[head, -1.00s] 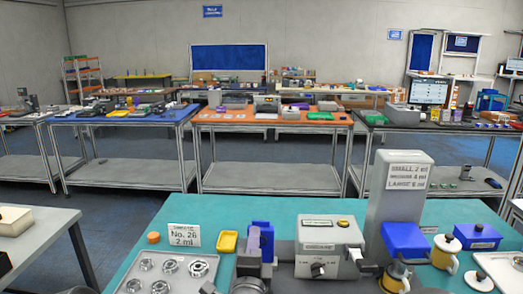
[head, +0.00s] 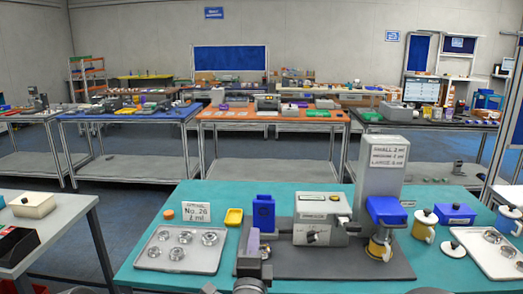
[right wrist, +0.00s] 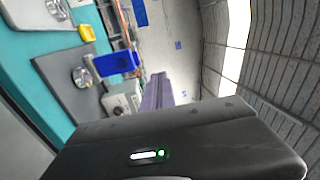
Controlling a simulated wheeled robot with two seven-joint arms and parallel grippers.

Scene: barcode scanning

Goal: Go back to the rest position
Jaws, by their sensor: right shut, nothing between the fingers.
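My right gripper (head: 253,243) shows at the bottom middle of the head view. Its purple fingers point up and overlap the dark mat in the picture. In the right wrist view its fingers (right wrist: 157,93) are together, with nothing between them. The arm part below it is cut off by the frame edge. My left gripper is not in view. The teal bench (head: 190,195) holds a grey machine with a dial (head: 318,230) and a tall grey dispenser (head: 378,170) with a blue head. A yellow container (head: 379,249) stands under that head.
A tray with several metal rings (head: 150,262) lies at the bench's left, near a "No. 26 2 ml" card (head: 194,212). A blue block (head: 263,213) stands behind my gripper. A lidded yellow pot (head: 424,226) stands right. A grey table (head: 60,225) is at left, across a floor gap.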

